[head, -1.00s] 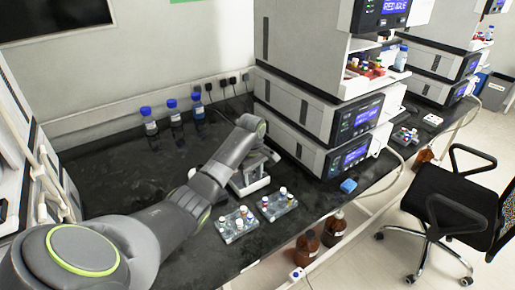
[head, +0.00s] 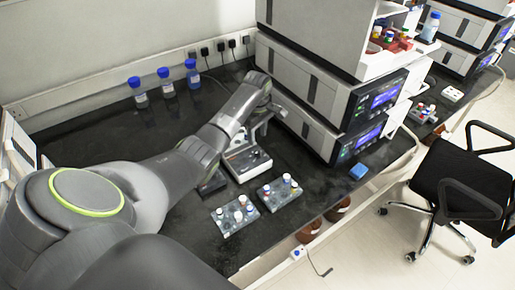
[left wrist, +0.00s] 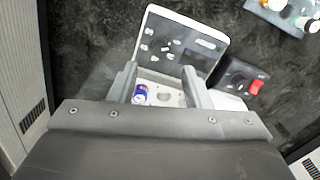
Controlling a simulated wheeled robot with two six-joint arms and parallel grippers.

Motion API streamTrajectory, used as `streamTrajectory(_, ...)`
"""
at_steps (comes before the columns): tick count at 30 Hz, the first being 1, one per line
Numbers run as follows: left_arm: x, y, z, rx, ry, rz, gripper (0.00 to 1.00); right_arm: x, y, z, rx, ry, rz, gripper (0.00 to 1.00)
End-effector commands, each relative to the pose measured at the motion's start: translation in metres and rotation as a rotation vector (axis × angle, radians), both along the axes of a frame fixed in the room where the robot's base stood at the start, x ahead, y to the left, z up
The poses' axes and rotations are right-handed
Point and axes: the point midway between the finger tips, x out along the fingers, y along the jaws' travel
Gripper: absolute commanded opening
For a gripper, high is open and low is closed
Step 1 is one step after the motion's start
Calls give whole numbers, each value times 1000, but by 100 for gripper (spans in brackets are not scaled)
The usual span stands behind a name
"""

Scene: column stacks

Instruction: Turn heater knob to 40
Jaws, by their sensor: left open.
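A white bench device (head: 262,167) with a grey sloped panel (head: 245,160) stands on the black bench below my left wrist. The panel carries small pale marks or controls and fills the upper middle of the left wrist view (left wrist: 180,45). My left gripper (left wrist: 158,70) is open and empty, its fingers reaching over the device's rear. A small blue-and-white part (left wrist: 140,95) shows between the fingers. A dark box with a red switch (left wrist: 256,87) sits beside the device; the box (head: 212,184) is partly hidden by my arm in the head view. I cannot read any knob setting.
Two vial racks (head: 235,216) (head: 279,193) stand in front of the device. Blue-capped bottles (head: 166,83) stand at the wall. Stacked instruments (head: 345,110) rise close right of my gripper. A blue block (head: 359,172) lies near the bench edge.

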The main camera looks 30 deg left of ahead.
Motion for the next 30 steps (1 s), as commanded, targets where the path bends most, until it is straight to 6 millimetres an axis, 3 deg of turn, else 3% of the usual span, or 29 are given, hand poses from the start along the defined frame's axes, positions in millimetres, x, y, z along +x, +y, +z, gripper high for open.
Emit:
streamTrajectory(4,-1,0,-33,0,4,1,44,18,7,0,8,-29,3,0)
streamTrajectory(12,0,0,-70,0,1,0,44,14,14,-4,16,-23,-1,0)
streamTrajectory(26,0,0,-80,1,0,-1,44,5,6,-5,8,-10,-1,0)
streamTrajectory(30,0,0,-80,1,0,-1,26,5,5,-5,6,-9,-1,0)
